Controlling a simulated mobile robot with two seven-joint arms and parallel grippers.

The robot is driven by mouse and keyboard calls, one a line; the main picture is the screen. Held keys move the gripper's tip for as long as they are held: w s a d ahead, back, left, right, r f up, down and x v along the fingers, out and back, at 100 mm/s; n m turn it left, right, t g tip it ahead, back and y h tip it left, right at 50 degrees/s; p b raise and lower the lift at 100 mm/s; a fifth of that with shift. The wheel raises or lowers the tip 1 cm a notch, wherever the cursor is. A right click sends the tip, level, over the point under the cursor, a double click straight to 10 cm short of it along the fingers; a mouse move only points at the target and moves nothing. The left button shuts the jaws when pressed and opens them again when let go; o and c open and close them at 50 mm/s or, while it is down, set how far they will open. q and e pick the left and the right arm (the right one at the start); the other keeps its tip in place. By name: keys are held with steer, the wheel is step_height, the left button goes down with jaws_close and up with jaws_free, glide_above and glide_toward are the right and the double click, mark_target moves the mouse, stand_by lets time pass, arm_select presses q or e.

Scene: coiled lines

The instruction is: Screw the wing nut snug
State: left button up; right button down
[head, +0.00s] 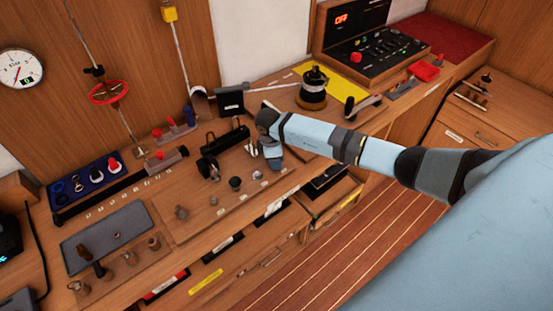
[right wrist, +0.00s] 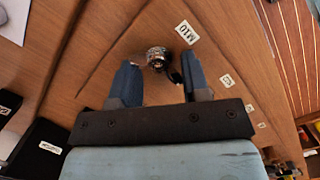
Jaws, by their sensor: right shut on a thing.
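My right gripper (head: 271,160) reaches down to the wooden bench top in the head view, its fingers low over the board with small hardware. In the right wrist view its two blue fingers (right wrist: 160,82) stand on either side of a small metal wing nut (right wrist: 157,58), with a dark wing reaching toward the right finger. The gripper is shut on the wing nut. The stud under it is mostly hidden, and I cannot tell how far down the nut sits. My left gripper is not in view.
An M10 label (right wrist: 187,32) lies beside the nut. Small fittings, including a dark knob (head: 235,183), stand left of the gripper. A grey mat (head: 105,238) lies at the left. Open drawers are below the front edge.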

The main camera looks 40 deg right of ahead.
steer(key=c, duration=0.9)
jaws_free()
steer(key=shift+d, duration=0.2)
steer(key=shift+o, duration=0.9)
steer(key=shift+d, duration=0.1)
steer(key=o, duration=0.5)
steer(key=shift+o, duration=0.2)
steer(key=shift+r, duration=0.1)
step_height(320, 180, up, 5)
steer(key=p, duration=0.3)
